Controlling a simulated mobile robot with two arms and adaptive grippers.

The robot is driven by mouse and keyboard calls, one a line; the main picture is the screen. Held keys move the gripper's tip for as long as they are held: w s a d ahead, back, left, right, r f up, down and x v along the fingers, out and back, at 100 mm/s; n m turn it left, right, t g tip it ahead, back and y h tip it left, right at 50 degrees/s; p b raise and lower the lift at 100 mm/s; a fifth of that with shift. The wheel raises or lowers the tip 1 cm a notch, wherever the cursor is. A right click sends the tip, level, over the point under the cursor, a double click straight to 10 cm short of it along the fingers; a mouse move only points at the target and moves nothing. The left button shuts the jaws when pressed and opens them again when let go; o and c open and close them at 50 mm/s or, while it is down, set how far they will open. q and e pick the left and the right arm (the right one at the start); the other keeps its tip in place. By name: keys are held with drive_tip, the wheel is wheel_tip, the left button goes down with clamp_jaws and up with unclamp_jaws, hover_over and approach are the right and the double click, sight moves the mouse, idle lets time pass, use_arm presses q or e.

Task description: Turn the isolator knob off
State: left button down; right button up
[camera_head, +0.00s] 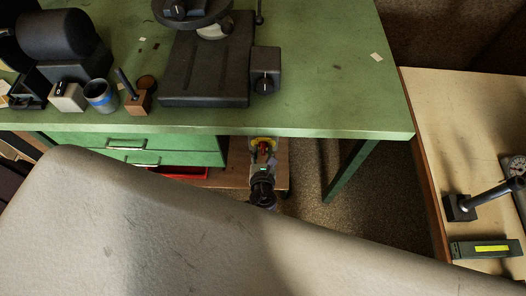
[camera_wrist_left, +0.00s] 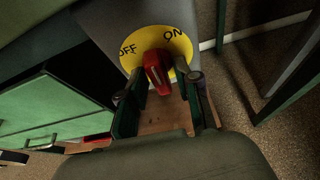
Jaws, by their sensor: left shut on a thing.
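The isolator knob is a red handle (camera_head: 262,150) on a yellow round plate (camera_head: 272,141), below the front edge of the green bench. In the left wrist view the red knob (camera_wrist_left: 157,70) stands out from the yellow plate (camera_wrist_left: 150,38), marked OFF at left and ON at upper right. The knob's upper end lies between the two words. My left gripper (camera_head: 262,172) reaches in from below. In the left wrist view my left gripper (camera_wrist_left: 160,88) has a finger on each side of the knob and is shut on it. My right gripper is not in view.
The green bench (camera_head: 330,95) overhangs the knob, with green drawers (camera_head: 150,150) to the left and a bench leg (camera_head: 350,170) to the right. A large pale surface (camera_head: 120,230) fills the foreground. A wooden table (camera_head: 450,130) stands at right.

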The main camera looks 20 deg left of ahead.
use_arm(q)
drive_tip(key=shift+f+n+t+h+b, duration=0.15)
drive_tip(key=shift+n+t+h+b, duration=0.15)
drive_tip(key=shift+n+h+b, duration=0.45)
drive_tip(key=shift+f+n+h+b, duration=0.1)
drive_tip(key=shift+n+h+b, duration=0.25)
drive_tip(key=shift+n, duration=0.4)
drive_tip(key=n+t+h+b, duration=0.1)
drive_tip(key=n+b, duration=0.1)
drive_tip(key=b, duration=0.1)
drive_tip(key=shift+n+h+b, duration=0.4)
drive_tip(key=shift+n+b, duration=0.4)
drive_tip(key=shift+b, duration=0.6)
drive_tip(key=shift+r, duration=0.2)
drive_tip(key=shift+t, duration=0.3)
drive_tip(key=c, duration=1.1)
unclamp_jaws()
drive_tip(key=shift+s, duration=0.1)
